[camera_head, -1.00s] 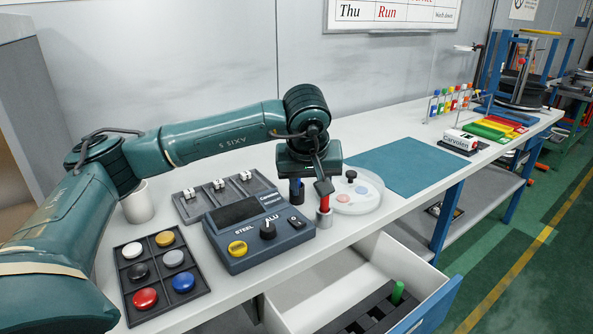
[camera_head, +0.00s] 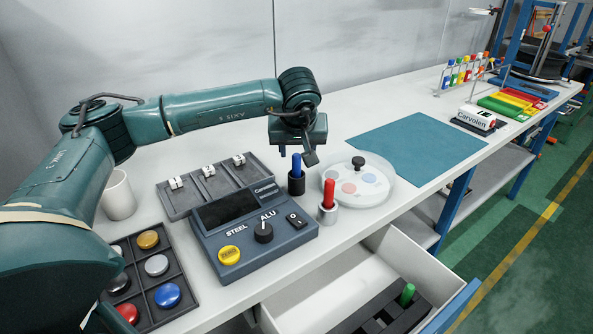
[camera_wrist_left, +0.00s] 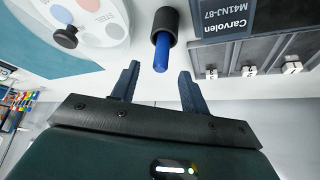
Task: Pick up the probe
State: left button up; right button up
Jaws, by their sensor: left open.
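A blue probe (camera_head: 297,163) stands in a black cup (camera_head: 296,184), and a red probe (camera_head: 329,194) stands in a silver cup (camera_head: 327,215). Both are on the bench between the tester and the round dial plate. My left gripper (camera_head: 297,154) is open and empty, close to the top of the blue probe. In the left wrist view, the blue probe (camera_wrist_left: 161,52) points toward the gap between the open fingers (camera_wrist_left: 159,80), with no finger touching it. A green probe (camera_head: 407,294) stands in the open drawer's rack. My right gripper is out of view.
The tester (camera_head: 230,246) with its knob and buttons is left of the cups. A grey rack (camera_head: 180,204) is behind it, and a tray of coloured discs (camera_head: 183,313) is at front left. The dial plate (camera_head: 375,195) is right of the cups. The drawer (camera_head: 315,297) is open.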

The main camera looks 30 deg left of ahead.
aim_at(297, 155)
pick_arm(q)
jog(key=p+x, duration=0.1)
jog(key=x, duration=0.5)
jog(key=shift+w+a+f, duration=0.1)
jog(key=shift+w+a, duration=0.1)
jog(key=shift+c, duration=0.2)
grip_shut()
